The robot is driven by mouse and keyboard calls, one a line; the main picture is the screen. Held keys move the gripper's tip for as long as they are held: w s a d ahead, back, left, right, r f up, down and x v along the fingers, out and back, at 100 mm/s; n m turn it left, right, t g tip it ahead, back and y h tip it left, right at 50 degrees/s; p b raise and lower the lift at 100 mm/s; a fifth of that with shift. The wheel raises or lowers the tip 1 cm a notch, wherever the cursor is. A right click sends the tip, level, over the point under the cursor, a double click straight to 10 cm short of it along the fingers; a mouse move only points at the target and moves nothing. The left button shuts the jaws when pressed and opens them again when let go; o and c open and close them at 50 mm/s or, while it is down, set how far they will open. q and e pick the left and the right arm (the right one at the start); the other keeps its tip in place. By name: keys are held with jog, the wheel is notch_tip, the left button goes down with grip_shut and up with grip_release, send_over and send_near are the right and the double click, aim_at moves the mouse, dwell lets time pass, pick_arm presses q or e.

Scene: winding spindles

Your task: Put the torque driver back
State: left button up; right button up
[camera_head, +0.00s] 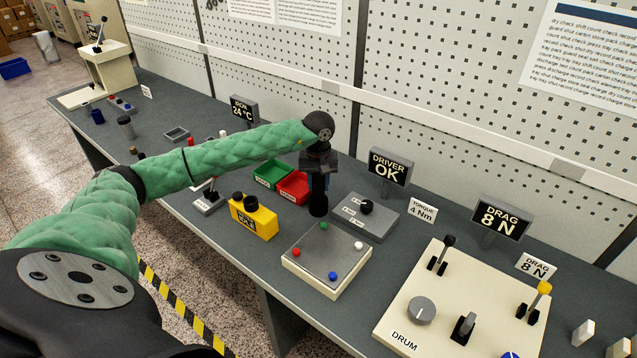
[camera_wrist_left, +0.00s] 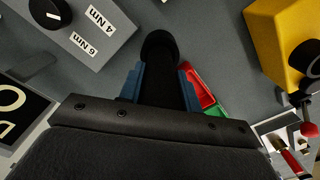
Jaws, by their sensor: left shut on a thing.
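My left gripper (camera_head: 318,176) is shut on the black torque driver (camera_head: 318,203) and points down over the bench. The driver is upright, with its lower end at or just above the bench top; I cannot tell whether it touches. In the left wrist view the driver (camera_wrist_left: 160,48) sits between the two blue fingers, its round dark end pointing away from the gripper. A grey driver box (camera_head: 366,216) with a black knob and torque labels is just right of it. The "DRIVER OK" display (camera_head: 390,167) stands behind that box. My right gripper is not in view.
Red (camera_head: 293,187) and green (camera_head: 270,174) bins lie left of the driver. A yellow box (camera_head: 253,218) stands nearer the front edge. A button panel (camera_head: 325,258) is in front, and the drum panel (camera_head: 460,310) is at right.

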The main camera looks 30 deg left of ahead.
pick_arm(q)
jog(key=o, duration=1.1)
jog(key=shift+f, duration=0.1)
jog(key=shift+r, duration=0.4)
notch_tip(320, 180, up, 10)
jog(key=b, duration=0.5)
jog(key=shift+r, duration=0.75)
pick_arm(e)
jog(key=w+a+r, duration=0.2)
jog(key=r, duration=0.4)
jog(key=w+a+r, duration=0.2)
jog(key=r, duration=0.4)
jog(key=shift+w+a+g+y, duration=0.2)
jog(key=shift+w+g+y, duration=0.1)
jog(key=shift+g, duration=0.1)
